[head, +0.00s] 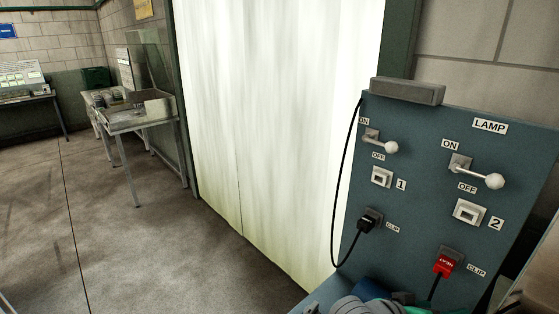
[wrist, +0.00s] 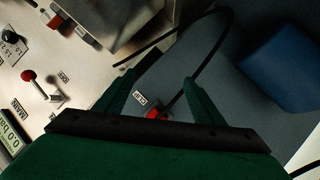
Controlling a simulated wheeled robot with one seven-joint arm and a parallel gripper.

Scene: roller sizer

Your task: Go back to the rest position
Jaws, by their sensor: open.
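My gripper (wrist: 159,78) shows in the wrist view with its two green fingers apart and nothing held between them. Past the fingers, a red plug (wrist: 155,113) sits beside a CLIP label, partly hidden by the dark bar of my gripper. In the head view, the fingers of my gripper cannot be made out; rounded grey and green shapes at the bottom edge are cut off.
A blue-grey LAMP panel (head: 425,170) stands at right, with two levers, a black plug (head: 367,224) and a red plug (head: 444,264) on cables. A blue block (wrist: 283,70) is right in the wrist view. Open floor (head: 120,240) lies left; a metal table (head: 140,118) stands behind.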

